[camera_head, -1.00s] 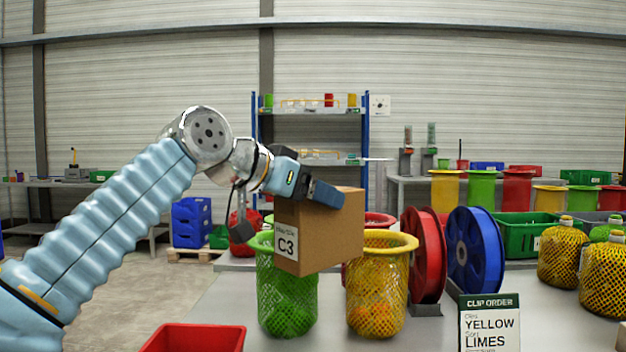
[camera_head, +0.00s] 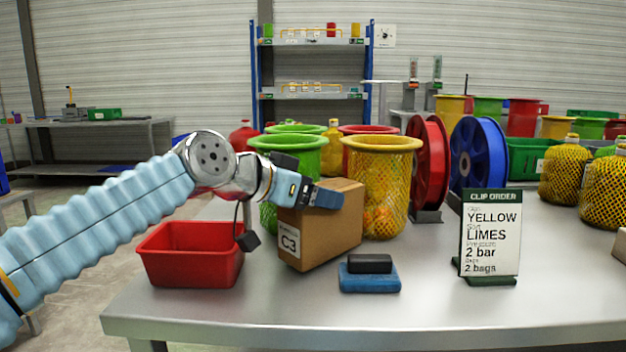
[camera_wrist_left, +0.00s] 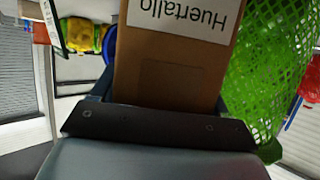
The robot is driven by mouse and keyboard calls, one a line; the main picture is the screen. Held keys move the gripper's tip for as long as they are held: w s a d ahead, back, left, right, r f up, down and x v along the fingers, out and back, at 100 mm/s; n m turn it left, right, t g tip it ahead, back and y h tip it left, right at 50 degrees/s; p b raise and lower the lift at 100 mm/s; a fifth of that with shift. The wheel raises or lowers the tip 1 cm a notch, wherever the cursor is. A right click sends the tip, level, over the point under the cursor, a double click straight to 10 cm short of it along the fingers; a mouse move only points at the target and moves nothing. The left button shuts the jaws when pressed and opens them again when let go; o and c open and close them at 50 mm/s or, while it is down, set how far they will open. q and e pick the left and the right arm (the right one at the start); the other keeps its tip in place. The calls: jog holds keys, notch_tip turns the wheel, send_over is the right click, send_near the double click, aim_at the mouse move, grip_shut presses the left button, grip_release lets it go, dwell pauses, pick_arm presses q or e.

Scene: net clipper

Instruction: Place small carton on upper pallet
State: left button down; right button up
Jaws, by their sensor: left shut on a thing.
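The small brown carton (camera_head: 335,228), labelled C3, is in my left gripper (camera_head: 318,196), which is shut on it at its top. The carton is slightly tilted, low at the front of the steel table (camera_head: 420,312); I cannot tell whether its lower edge touches the table. In the left wrist view the carton (camera_wrist_left: 165,75) shows a white label reading "Huertallo", upside down. My right gripper is not in view. I see no pallet in the current views.
A red bin (camera_head: 192,268) stands left of the carton. A green net basket (camera_head: 290,155) and a yellow one (camera_head: 385,180) stand close behind it. A blue pad with a black top (camera_head: 369,275) lies to its right. A sign (camera_head: 490,235) stands further right.

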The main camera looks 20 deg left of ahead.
pick_arm(q)
jog(key=shift+f, duration=0.5)
grip_release()
jog(key=shift+f, duration=0.15)
jog(key=shift+s, duration=0.1)
